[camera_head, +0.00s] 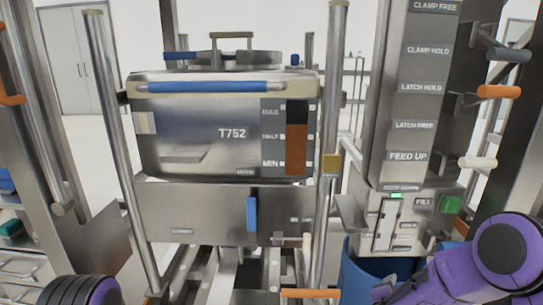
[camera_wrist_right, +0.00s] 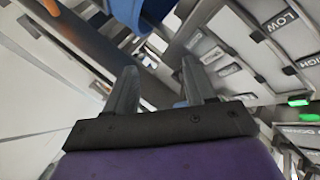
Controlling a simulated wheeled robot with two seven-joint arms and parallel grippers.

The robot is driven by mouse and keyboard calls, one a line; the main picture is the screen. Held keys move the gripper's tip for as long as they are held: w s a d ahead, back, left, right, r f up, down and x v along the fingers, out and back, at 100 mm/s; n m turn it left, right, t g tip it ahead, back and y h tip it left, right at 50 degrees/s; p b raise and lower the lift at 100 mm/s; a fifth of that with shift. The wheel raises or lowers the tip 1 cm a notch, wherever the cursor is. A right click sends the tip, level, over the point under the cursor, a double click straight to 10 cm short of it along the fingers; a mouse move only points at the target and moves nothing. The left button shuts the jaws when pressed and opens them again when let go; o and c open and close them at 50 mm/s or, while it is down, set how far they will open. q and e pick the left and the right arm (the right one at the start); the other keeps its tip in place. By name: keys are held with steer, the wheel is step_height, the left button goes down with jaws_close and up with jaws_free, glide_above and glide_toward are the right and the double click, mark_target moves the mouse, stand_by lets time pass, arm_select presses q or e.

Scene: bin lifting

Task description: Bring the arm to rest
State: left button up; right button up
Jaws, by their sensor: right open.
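My right arm (camera_head: 485,262), purple and black, comes in from the lower right of the head view. Its forearm points left, in front of the blue bin below the right-hand panel. In the right wrist view my right gripper (camera_wrist_right: 158,82) shows two grey fingers apart with nothing between them. Its fingertips are clear of any surface I can make out. A part of my left arm (camera_head: 85,290) shows at the bottom left of the head view; its gripper is out of the picture.
A steel bin marked T752 (camera_head: 190,120) with a blue handle bar stands between two upright posts. A labelled control column (camera_head: 415,110) with a green button (camera_head: 450,203) stands at right. A blue bin (camera_head: 358,278) sits below it. Coloured levers stick out at far right.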

steer(key=s+a+f+n+g+y, duration=0.2)
steer(key=s+a+f+n+y, duration=0.15)
steer(key=s+f, duration=0.4)
steer(key=s+a+f+n+g+y, duration=0.15)
steer(key=s+f+n, duration=0.25)
steer(key=s+f, duration=0.4)
steer(key=s+f+n+g+y, duration=0.2)
steer(key=s+f+n+g, duration=0.15)
steer(key=s, duration=1.45)
step_height(320, 180, up, 16)
steer(key=p, duration=1.7)
steer(key=shift+s+a+h, duration=0.3)
steer(key=shift+s+a, duration=0.05)
steer(key=shift+s, duration=0.05)
steer(key=shift+r, duration=0.15)
